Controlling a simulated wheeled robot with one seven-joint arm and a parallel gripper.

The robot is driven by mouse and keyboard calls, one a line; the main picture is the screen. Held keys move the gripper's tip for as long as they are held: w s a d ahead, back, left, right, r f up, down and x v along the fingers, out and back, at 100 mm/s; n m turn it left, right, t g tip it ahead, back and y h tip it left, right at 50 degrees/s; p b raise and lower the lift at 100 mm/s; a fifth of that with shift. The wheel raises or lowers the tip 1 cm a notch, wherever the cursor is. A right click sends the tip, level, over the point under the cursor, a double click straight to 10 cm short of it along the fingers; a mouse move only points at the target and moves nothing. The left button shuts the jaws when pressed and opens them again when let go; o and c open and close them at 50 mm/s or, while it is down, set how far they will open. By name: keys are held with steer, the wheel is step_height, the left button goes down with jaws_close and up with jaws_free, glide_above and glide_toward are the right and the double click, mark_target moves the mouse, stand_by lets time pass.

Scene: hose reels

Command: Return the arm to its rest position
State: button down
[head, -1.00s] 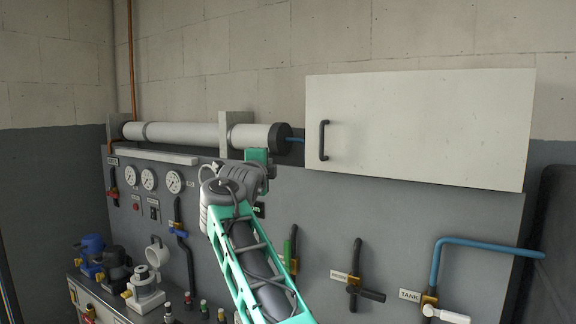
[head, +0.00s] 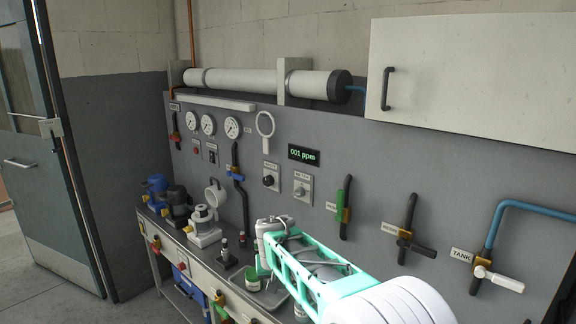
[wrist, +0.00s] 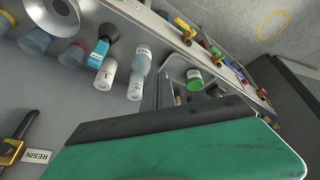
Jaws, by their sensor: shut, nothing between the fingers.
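My arm (head: 315,275) is teal and white and reaches in from the lower right of the head view. Its grey wrist (head: 272,228) is low, over the bench in front of the grey panel. My gripper (wrist: 185,145) fills the lower part of the wrist view as a large green piece with a dark edge. It is shut and holds nothing. In the head view it is mostly hidden behind the wrist and arm.
The bench (head: 160,222) carries pumps, bottles and a green-topped jar (head: 252,280) close to my wrist. Valve handles, including a green one (head: 346,205), stick out of the panel. A white cabinet (head: 470,75) and a long white cylinder (head: 240,82) are above. Open floor (head: 50,290) lies left.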

steer(key=s+d+f+g, duration=0.1)
steer(key=s+d+f, duration=0.15)
steer(key=s, duration=0.65)
steer(key=s+d+f+n+g, duration=0.15)
steer(key=s+d, duration=0.25)
steer(key=s, duration=0.5)
steer(key=s+d+f+g, duration=0.15)
steer(key=s+d, duration=0.25)
steer(key=s, duration=0.5)
steer(key=s+d+r+m+t, duration=0.1)
steer(key=d+r+m+t, duration=0.1)
steer(key=d+r, duration=0.4)
steer(key=shift+s+d+r+t, duration=0.35)
steer(key=shift+r+t, duration=0.25)
steer(key=shift+r, duration=0.3)
steer(key=shift+m, duration=0.25)
